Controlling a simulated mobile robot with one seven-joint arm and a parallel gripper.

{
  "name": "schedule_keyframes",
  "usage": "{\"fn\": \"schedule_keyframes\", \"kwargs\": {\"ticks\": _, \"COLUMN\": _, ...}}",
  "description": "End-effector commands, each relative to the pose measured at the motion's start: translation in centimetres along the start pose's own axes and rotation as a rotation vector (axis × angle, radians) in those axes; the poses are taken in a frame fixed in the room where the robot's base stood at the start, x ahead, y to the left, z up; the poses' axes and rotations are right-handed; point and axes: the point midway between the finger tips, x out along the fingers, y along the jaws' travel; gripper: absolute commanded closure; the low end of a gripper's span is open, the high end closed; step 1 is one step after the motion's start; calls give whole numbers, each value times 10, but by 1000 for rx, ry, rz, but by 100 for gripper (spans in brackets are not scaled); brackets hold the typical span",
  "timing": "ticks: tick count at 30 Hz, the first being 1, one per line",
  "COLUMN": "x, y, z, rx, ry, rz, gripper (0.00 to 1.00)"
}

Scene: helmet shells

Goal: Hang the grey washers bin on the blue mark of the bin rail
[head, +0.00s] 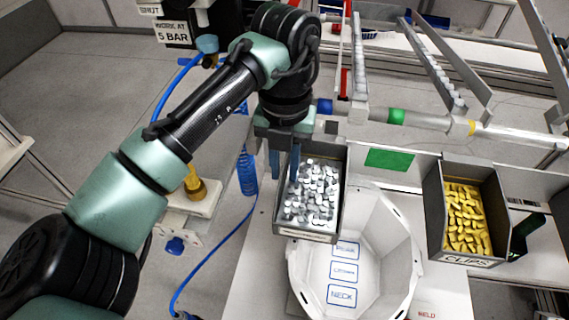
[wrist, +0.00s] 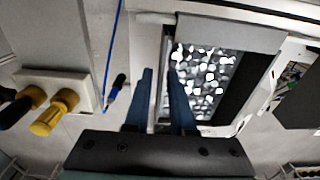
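The grey washers bin (head: 337,190), full of pale washers, is below the blue mark (head: 323,106) at the left end of the bin rail (head: 430,121). My gripper (head: 286,163) is at the bin's left side. The washers bin (wrist: 235,38) also shows there, to the right of the fingers. My gripper hides part of the bin's back left corner, and I cannot tell whether the bin's back is hooked on the rail.
A grey clips bin (head: 434,215) with yellow clips hangs by the yellow mark (head: 471,127). A green mark (head: 397,116) lies between. A white octagonal tray (head: 393,235) stands just below and right of the washers bin. A blue hose (head: 215,240) runs along the left.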

Motion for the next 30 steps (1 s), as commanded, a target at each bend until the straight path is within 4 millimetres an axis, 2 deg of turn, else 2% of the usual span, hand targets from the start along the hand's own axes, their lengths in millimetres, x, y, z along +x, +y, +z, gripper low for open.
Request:
{"fn": "schedule_keyframes", "kwargs": {"ticks": 1, "x": 0, "y": 0, "z": 0, "rx": 0, "ry": 0, "rz": 0, "gripper": 66}}
{"fn": "schedule_keyframes", "kwargs": {"ticks": 2, "x": 0, "y": 0, "z": 0, "rx": 0, "ry": 0, "rz": 0, "gripper": 61}}
{"fn": "schedule_keyframes", "kwargs": {"ticks": 3, "x": 0, "y": 0, "z": 0, "rx": 0, "ry": 0, "rz": 0, "gripper": 60}}
{"fn": "schedule_keyframes", "kwargs": {"ticks": 14, "x": -5, "y": 0, "z": 0, "rx": 0, "ry": -1, "rz": 0, "gripper": 60}}
{"fn": "schedule_keyframes", "kwargs": {"ticks": 17, "x": -18, "y": 0, "z": 1, "rx": 1, "ry": -3, "rz": 1, "gripper": 60}}
{"fn": "schedule_keyframes", "kwargs": {"ticks": 24, "x": -74, "y": 1, "z": 1, "rx": -1, "ry": -4, "rz": 5, "gripper": 60}}
{"fn": "schedule_keyframes", "kwargs": {"ticks": 30, "x": -109, "y": 0, "z": 0, "rx": -2, "ry": -2, "rz": 4, "gripper": 60}}
